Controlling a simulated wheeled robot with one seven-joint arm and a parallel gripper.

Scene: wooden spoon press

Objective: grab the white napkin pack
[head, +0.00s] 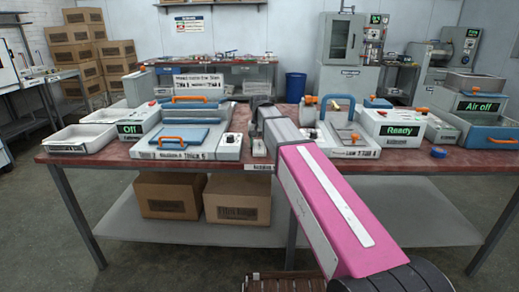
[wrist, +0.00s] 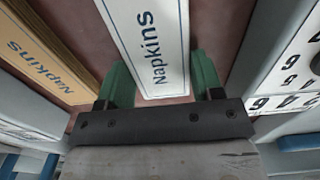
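The white napkin pack (wrist: 150,40), with blue "Napkins" lettering and a thin blue border, shows in the wrist view, reaching from the top edge down between my fingers. My gripper (wrist: 163,82) has two green fingers set apart, one on each side of the pack's near end. The right finger lies close against the pack's edge. A narrow strip of table seems to show between the left finger and the pack. In the head view my pink arm hides the gripper, and I cannot make out the pack there.
A tan napkin pack (wrist: 42,62) lies left of the white one. A pale unit with large numerals (wrist: 290,75) stands close on the right. In the head view, the red-brown table (head: 105,155) carries a press with an orange handle (head: 180,142), white trays (head: 80,138) and a "Ready" box (head: 396,126).

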